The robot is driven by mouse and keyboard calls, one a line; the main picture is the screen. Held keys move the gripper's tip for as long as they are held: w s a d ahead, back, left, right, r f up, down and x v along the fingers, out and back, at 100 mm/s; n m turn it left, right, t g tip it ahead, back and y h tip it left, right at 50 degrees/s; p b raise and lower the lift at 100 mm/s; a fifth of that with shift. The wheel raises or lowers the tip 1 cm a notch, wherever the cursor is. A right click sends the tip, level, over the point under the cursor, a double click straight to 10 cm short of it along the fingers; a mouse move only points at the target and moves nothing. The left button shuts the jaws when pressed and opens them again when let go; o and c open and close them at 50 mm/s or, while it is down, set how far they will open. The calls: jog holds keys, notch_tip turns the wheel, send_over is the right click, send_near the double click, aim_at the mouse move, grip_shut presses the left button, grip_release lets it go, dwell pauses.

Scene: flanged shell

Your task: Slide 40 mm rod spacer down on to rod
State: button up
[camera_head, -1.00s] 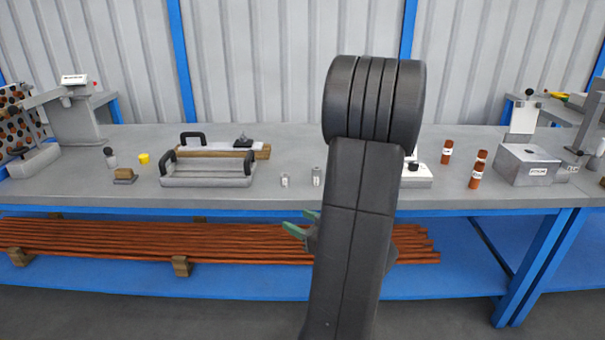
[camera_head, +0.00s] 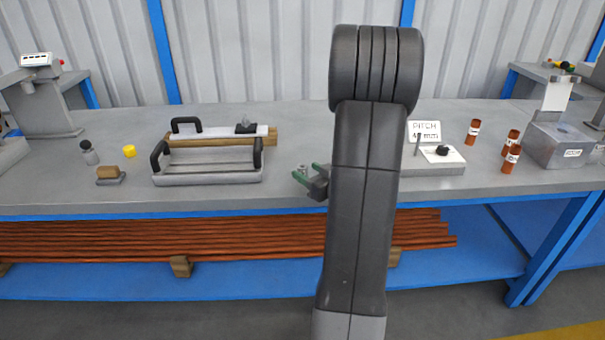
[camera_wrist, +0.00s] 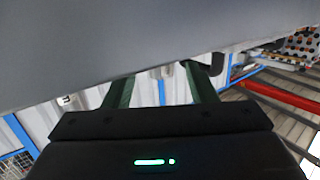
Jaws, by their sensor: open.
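My gripper (camera_head: 308,173) shows beside my arm in the head view, level with the bench top near its front edge. Its two green fingers are apart with nothing held between them. In the wrist view a small cylinder (camera_wrist: 163,72) stands by the bench edge, in the gap between my open fingers (camera_wrist: 162,82). A second small cylinder (camera_wrist: 65,100) stands further left there; my arm hides it in the head view. I cannot read which is 40 mm. I cannot make out the target rod.
The grey bench (camera_head: 225,197) carries a tray with black handles (camera_head: 207,180) to the left. A white-labelled pitch block (camera_head: 440,168), several brown bottles (camera_head: 511,158) and a grey box (camera_head: 560,146) stand right. Long red-brown tubes (camera_head: 100,243) lie on the shelf below.

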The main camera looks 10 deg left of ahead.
aim_at(306, 170)
jog(key=x, duration=0.3)
jog(key=shift+w+a, duration=0.1)
jog(key=shift+a, duration=0.05)
jog(key=shift+c, duration=0.2)
grip_shut()
